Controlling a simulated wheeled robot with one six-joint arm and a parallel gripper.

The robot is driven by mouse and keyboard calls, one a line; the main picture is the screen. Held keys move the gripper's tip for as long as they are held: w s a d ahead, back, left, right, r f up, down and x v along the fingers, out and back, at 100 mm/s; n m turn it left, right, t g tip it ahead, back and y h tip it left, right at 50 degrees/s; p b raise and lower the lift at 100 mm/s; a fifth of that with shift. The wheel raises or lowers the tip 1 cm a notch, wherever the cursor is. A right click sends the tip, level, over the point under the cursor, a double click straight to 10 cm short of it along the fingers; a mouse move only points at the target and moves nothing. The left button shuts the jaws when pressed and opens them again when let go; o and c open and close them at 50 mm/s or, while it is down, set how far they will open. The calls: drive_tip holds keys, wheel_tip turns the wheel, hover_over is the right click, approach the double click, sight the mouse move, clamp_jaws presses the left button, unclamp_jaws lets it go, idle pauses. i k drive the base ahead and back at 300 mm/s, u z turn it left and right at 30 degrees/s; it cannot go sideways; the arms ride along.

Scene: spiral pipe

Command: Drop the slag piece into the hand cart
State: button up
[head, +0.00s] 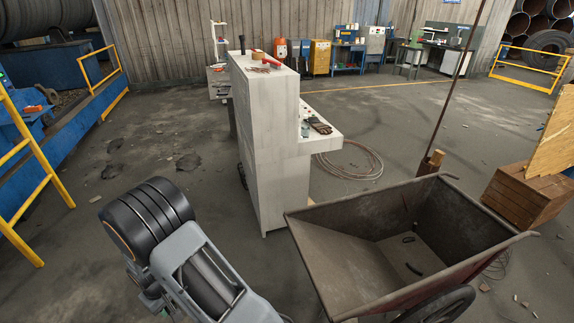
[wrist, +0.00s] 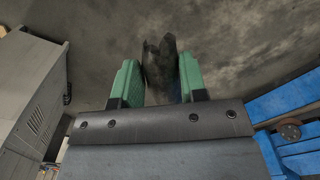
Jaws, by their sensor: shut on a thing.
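The slag piece (wrist: 160,66) is a dark, rough lump in the wrist view. My gripper (wrist: 158,82) has green-padded fingers on either side of it and is shut on it. The grey floor shows beyond it in that view. In the head view my gripper and the slag piece are not visible; only part of my arm shows at the lower left. The hand cart (head: 345,262) is a rusty, open-topped metal tub on wheels at the lower right of the head view. Small dark pieces lie inside it.
A tall pale control cabinet (head: 272,140) stands between my arm and the cart, with gloves on its ledge. A coiled cable (head: 350,160) lies behind the cart. A wooden crate (head: 525,195) is at the right. Yellow railing (head: 35,165) and blue machinery line the left. Open floor lies behind.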

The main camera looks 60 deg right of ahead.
sight(415, 259)
drive_tip(key=z, duration=4.95)
drive_tip(key=i, duration=4.7)
drive_tip(key=u, duration=2.55)
drive_tip(key=i, duration=1.05)
